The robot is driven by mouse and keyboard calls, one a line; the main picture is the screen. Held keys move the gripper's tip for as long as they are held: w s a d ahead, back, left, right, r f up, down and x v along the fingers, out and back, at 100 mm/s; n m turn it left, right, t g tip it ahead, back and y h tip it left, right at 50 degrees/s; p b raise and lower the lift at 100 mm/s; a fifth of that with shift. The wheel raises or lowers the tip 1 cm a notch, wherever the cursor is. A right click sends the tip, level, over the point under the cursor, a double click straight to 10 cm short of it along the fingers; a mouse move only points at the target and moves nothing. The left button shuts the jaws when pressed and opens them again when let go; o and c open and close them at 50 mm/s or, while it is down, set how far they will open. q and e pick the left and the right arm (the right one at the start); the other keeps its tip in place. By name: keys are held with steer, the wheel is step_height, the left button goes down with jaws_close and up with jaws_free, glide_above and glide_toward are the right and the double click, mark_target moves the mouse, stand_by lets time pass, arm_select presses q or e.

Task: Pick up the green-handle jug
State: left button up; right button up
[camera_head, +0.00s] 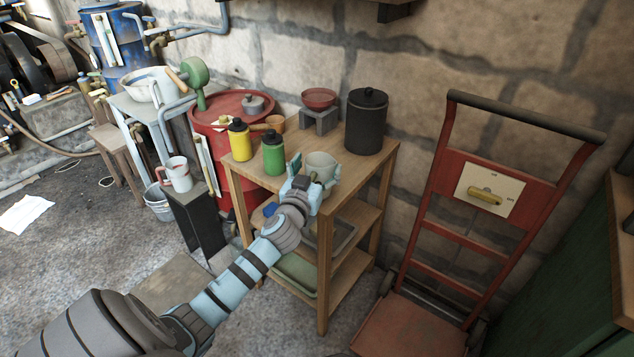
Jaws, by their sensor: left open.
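A pale grey-white jug (321,162) stands on the top shelf of the wooden rack (352,196), near its front. My left gripper (312,176) is open at the near side of this jug, with its light-blue fingers close to it. The gripper covers the jug's near side, so I cannot see a green handle or tell whether the fingers touch the jug. A white jug with a red handle (178,172) stands on a dark stand to the left. My right gripper is out of view.
A yellow bottle (240,141) and a green bottle (273,155) stand just left of the gripper. A black canister (367,122) and a red bowl (319,97) are behind. A red hand truck (478,195) stands at right.

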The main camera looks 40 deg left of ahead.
arm_select(q)
steer(key=shift+s, duration=0.1)
steer(key=c, duration=1.3)
